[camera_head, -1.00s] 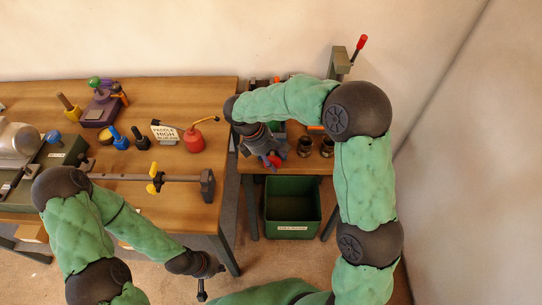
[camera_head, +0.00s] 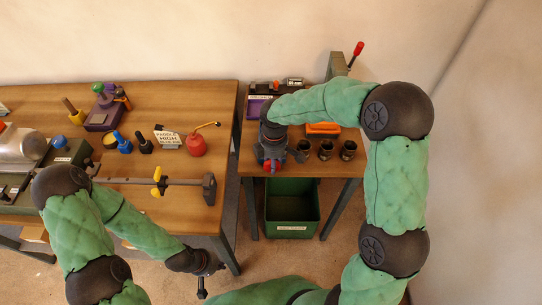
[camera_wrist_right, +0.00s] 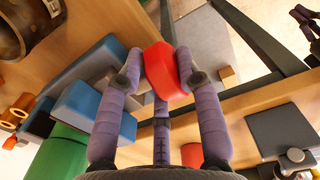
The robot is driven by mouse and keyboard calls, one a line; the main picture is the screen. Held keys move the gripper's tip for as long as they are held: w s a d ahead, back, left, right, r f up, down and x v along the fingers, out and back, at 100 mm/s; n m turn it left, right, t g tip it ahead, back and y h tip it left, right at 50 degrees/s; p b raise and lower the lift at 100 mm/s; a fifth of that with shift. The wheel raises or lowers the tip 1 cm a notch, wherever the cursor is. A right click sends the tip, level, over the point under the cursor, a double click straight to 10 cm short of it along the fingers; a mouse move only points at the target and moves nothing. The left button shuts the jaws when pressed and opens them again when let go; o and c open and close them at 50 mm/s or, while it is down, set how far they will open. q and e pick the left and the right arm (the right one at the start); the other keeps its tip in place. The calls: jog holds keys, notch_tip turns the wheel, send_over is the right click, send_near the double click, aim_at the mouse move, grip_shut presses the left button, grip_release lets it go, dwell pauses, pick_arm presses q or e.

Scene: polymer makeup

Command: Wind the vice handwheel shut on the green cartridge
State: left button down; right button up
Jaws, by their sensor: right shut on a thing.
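My right gripper (camera_head: 270,158) points down at the front left of the small right-hand bench. In the right wrist view its purple fingers (camera_wrist_right: 157,75) are shut on a rounded red piece (camera_wrist_right: 162,72), which looks like part of the vice handwheel. Blue blocks (camera_wrist_right: 92,112), likely the vice, lie just left of the fingers. A green block (camera_wrist_right: 62,150), perhaps the green cartridge, shows at the lower left, partly cut off. The head view hides most of the vice behind the gripper. My left gripper (camera_head: 207,279) hangs low before the large bench; its fingers are unclear.
Several dark cups (camera_head: 326,150) stand right of the right gripper, with an orange tray (camera_head: 323,128) behind. A green bin (camera_head: 292,213) sits under the bench. A red oil can (camera_head: 196,145) and a long bar (camera_head: 190,182) are on the large bench (camera_head: 220,110).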

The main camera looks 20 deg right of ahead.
jog(key=shift+d+t+y, duration=0.25)
jog(key=shift+t+y, duration=0.05)
jog(key=shift+y, duration=0.6)
jog(key=shift+f+y, duration=0.1)
jog(key=shift+y, duration=0.2)
jog(key=shift+d+f+t+y+b, duration=0.1)
jog(key=shift+f+t+y+b, duration=0.2)
jog(key=shift+y, duration=0.4)
jog(key=y+b, duration=0.2)
jog(key=b, duration=0.2)
jog(key=t+y+b, duration=0.1)
jog(key=b, duration=0.2)
jog(key=y+b, duration=0.2)
jog(key=b, duration=0.2)
jog(key=shift+d+f+t+y+b, duration=0.15)
jog(key=shift+f+t+y+b, duration=0.15)
jog(key=shift+b, duration=0.05)
jog(key=shift+s+y+b, duration=0.1)
jog(key=shift+y+b, duration=0.25)
jog(key=shift+y, duration=0.05)
jog(key=shift+t+y+b, duration=0.3)
jog(key=shift+y+b, duration=0.05)
jog(key=shift+y, duration=0.35)
jog(key=shift+f+t+y, duration=0.1)
jog(key=shift+t+y, duration=0.3)
jog(key=shift+y, duration=1.1)
